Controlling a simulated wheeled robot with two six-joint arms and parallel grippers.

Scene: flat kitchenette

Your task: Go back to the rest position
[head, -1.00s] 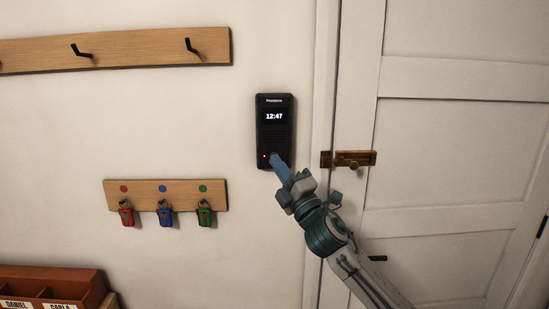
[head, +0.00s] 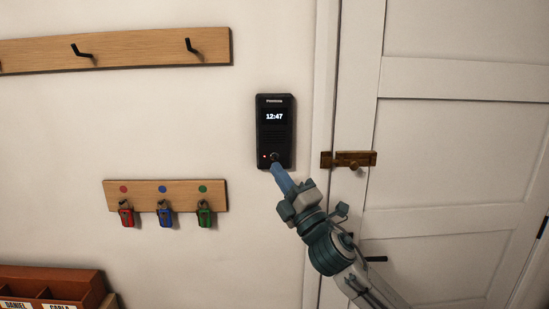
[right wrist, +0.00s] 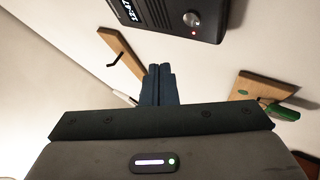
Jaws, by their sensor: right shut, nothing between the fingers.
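My right gripper (head: 276,168) is shut and empty, its blue fingertips just below and in front of the round button of the black intercom (head: 274,128) on the wall. The intercom's screen reads 12:47. In the right wrist view the closed fingers (right wrist: 158,82) point at the wall, and the intercom (right wrist: 172,12) shows at the top with a small red light near its button. A gap to the intercom seems to show there. My left gripper is in neither view.
A wooden rail (head: 130,50) with black hooks is at the upper left. Below it a key board (head: 180,187) holds red, blue and green tags. A white door (head: 450,150) with a brass latch (head: 348,160) is on the right. A reddish-brown box (head: 70,281) stands lower left.

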